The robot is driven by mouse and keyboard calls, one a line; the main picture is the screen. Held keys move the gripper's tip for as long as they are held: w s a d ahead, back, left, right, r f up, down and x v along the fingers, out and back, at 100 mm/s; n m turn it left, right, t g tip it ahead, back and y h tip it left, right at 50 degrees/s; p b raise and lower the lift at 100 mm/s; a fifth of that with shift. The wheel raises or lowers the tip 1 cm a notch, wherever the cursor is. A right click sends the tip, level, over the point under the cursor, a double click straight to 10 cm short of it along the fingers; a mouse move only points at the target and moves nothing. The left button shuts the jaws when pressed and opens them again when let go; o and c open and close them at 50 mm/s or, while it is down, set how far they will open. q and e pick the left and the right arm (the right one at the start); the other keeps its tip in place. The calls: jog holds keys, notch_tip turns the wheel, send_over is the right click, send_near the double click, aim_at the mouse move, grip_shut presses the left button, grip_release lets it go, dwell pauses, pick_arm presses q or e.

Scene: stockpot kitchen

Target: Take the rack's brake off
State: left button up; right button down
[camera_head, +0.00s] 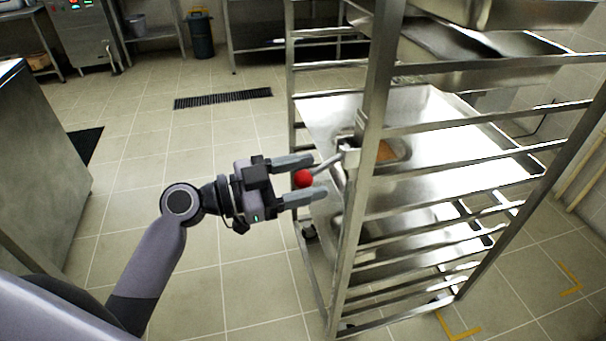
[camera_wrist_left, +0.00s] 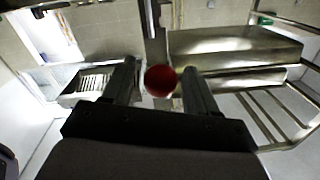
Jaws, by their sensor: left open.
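The steel rack (camera_head: 376,90) stands at the right in the head view, with trays on its rails. A brake lever (camera_head: 328,163) with a red ball knob (camera_head: 303,179) sticks out to the left from its near post. My left gripper (camera_head: 306,180) is open, with one finger on each side of the knob. In the left wrist view the knob (camera_wrist_left: 160,80) sits between the two fingertips, nearer the right one. I cannot tell whether a finger touches it. My right gripper is in neither view.
A tray (camera_head: 440,115) on the rack holds a small pan with orange-brown contents (camera_head: 386,151). A steel counter (camera_head: 45,165) stands at the left. The tiled floor between counter and rack is clear, with a drain grate (camera_head: 222,98) further back. Yellow marks (camera_head: 458,330) lie beneath the rack's right side.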

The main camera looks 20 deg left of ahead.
pick_arm(q)
grip_shut()
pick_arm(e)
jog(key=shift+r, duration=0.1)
